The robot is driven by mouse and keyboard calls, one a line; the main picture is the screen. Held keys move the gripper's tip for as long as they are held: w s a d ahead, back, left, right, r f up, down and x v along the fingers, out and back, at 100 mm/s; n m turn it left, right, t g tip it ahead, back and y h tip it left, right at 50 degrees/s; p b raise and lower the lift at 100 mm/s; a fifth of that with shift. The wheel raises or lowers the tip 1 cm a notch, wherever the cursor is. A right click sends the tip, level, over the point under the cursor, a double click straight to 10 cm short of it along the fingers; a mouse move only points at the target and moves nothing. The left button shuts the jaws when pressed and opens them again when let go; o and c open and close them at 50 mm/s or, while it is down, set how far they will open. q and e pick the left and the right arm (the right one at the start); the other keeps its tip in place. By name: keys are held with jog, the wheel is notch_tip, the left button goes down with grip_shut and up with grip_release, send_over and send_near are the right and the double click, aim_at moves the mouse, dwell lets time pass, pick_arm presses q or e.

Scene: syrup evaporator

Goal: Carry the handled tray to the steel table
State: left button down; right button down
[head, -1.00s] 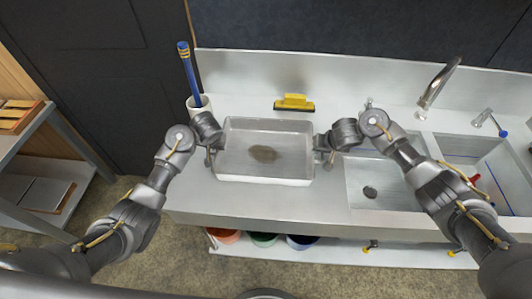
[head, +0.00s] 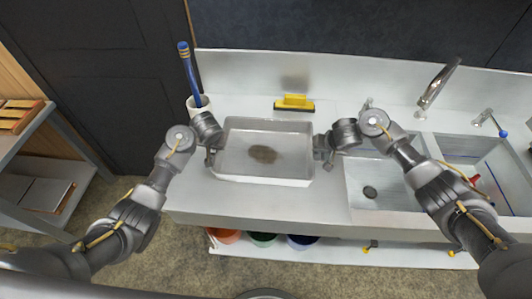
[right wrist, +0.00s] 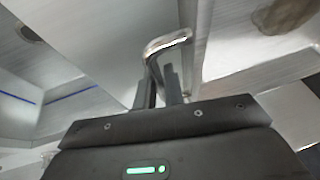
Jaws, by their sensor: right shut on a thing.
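The handled tray (head: 290,165) is a shallow, light metal pan with a brown patch in its middle. It is level over the left part of the steel counter in the head view; I cannot tell whether it touches the counter. My right gripper (head: 322,148) is at the tray's right side, shut on its handle. In the right wrist view the bent, shiny handle (right wrist: 166,42) is between the dark fingers (right wrist: 164,88). My left gripper (head: 210,156) is at the tray's left side. Its fingers are too small and covered to show whether they are shut.
A sink basin (head: 385,185) with a tap (head: 436,85) is to the right of the tray. A yellow squeegee (head: 294,102) lies behind it. A white cup (head: 198,105) with a blue-handled tool stands back left. A shelf rack (head: 40,130) stands far left. Several buckets are below the counter.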

pick_arm(q)
jog(key=shift+w+r, duration=0.1)
jog(key=shift+r, duration=0.1)
pick_arm(e)
jog(key=shift+w+r, duration=0.1)
jog(key=shift+r, duration=0.1)
